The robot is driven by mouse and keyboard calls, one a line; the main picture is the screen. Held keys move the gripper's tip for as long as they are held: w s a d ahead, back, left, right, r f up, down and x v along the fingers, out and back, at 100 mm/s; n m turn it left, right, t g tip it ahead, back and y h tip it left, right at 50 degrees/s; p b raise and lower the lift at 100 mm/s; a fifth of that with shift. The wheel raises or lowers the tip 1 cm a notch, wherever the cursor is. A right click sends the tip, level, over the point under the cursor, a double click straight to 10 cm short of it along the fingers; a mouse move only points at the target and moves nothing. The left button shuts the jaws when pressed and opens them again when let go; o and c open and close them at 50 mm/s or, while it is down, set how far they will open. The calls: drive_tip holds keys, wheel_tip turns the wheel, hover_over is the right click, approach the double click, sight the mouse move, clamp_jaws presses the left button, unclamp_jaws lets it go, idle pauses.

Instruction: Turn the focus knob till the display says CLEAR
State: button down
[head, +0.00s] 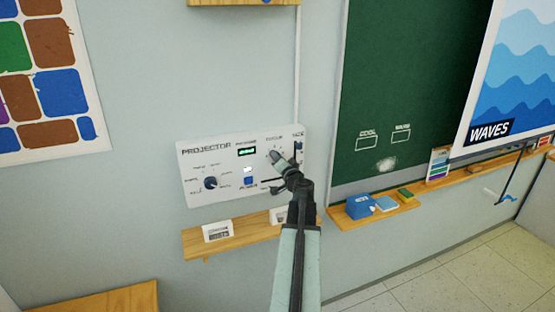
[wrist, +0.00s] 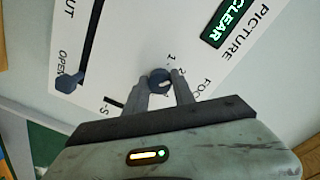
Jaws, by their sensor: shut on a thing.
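The focus knob (wrist: 160,79) is a small dark round knob with a pale mark, on the white projector panel (head: 207,167). My gripper (wrist: 161,88) has its two fingers shut on the knob, one on each side. In the head view my gripper (head: 281,163) reaches the panel's upper right and hides most of the knob. The display (wrist: 230,20) under the PICTURE label reads CLEAR in bright letters on green. The display is small in the head view (head: 247,152), where its text is too small to read.
A slider with a dark blue handle (wrist: 69,84) sits near OPEN, left of my fingers in the wrist view. A mode dial (head: 210,183) and a blue button (head: 250,182) are on the panel. A wooden shelf (head: 245,233) with small white cards runs below it.

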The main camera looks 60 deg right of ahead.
drive_tip(key=shift+m, duration=0.6)
drive_tip(key=c, duration=1.1)
unclamp_jaws()
drive_tip(key=shift+o, duration=0.2)
drive_tip(key=v, duration=0.7)
drive_tip(key=shift+s+a, duration=0.25)
drive_tip(key=shift+s, duration=0.1)
